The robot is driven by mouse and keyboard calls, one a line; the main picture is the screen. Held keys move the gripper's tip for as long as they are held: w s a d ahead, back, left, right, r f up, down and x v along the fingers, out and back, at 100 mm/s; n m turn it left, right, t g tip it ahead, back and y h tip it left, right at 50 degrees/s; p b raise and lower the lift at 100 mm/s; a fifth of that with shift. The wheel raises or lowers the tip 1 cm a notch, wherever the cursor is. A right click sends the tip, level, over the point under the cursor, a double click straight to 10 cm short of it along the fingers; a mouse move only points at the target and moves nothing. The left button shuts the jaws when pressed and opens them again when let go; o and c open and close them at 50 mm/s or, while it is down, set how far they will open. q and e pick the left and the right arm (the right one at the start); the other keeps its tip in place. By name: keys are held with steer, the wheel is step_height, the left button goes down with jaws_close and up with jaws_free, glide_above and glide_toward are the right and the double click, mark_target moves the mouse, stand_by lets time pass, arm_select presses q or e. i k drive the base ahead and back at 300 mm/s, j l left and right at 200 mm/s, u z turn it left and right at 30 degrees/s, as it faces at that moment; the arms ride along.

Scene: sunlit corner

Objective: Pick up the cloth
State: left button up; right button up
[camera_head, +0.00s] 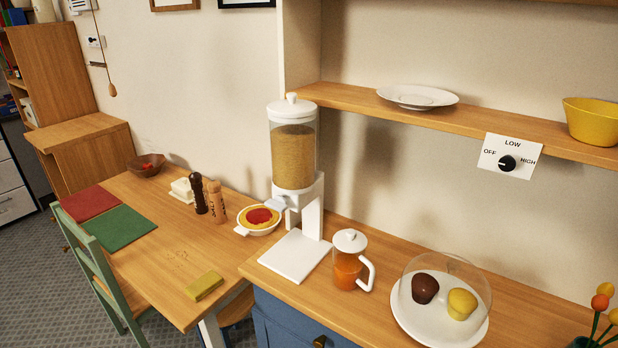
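A small folded yellow cloth (204,286) lies flat on the wooden table (165,305), close to the table's front right edge. Nothing covers it. A few crumbs (178,258) lie on the table a little behind it. Neither of my grippers shows in the head view.
A cereal dispenser (293,160), a jug of orange liquid (348,262) and a domed plate of muffins (412,312) stand on the counter to the right. Red (90,203) and green (121,228) mats lie left of the cloth. A green chair (105,285) stands at the table's front.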

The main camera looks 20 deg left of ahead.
mark_target(200, 288)
steer(key=u, duration=1.4)
steer(key=i+j, duration=0.55)
steer(key=i, duration=0.25)
